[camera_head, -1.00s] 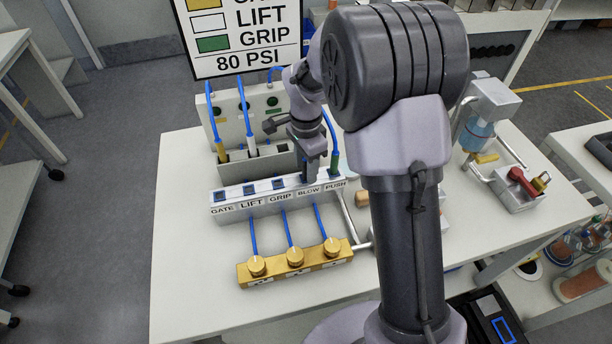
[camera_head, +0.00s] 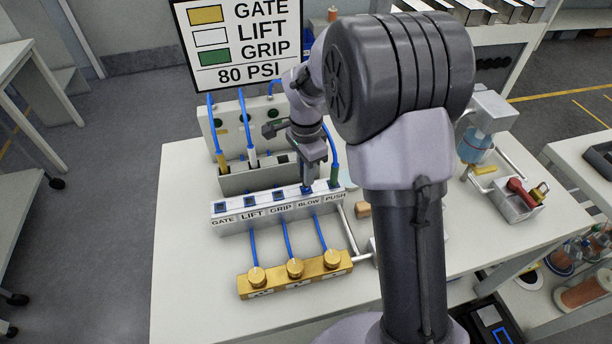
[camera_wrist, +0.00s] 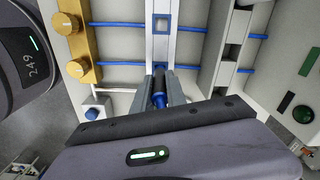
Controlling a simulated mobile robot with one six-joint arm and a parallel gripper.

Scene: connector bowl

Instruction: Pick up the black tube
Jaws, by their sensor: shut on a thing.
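My gripper (camera_head: 308,187) points down at the BLOW socket of the white labelled block (camera_head: 240,234). In the wrist view, my fingers (camera_wrist: 159,98) are shut on a short upright tube (camera_wrist: 158,88), dark with a blue tint, which I take as the black tube. In the head view my fingers mostly hide it, and only a blue bit shows below them. I cannot tell whether its lower end is still seated in the block.
Behind the block stands a grey holder (camera_head: 250,180) with yellow-ended and white-ended blue tubes. A green-ended tube (camera_head: 335,180) is close to my gripper's right. Gold knobs (camera_head: 295,268) are in front. A sign (camera_head: 240,50) rises behind. The table's front left is clear.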

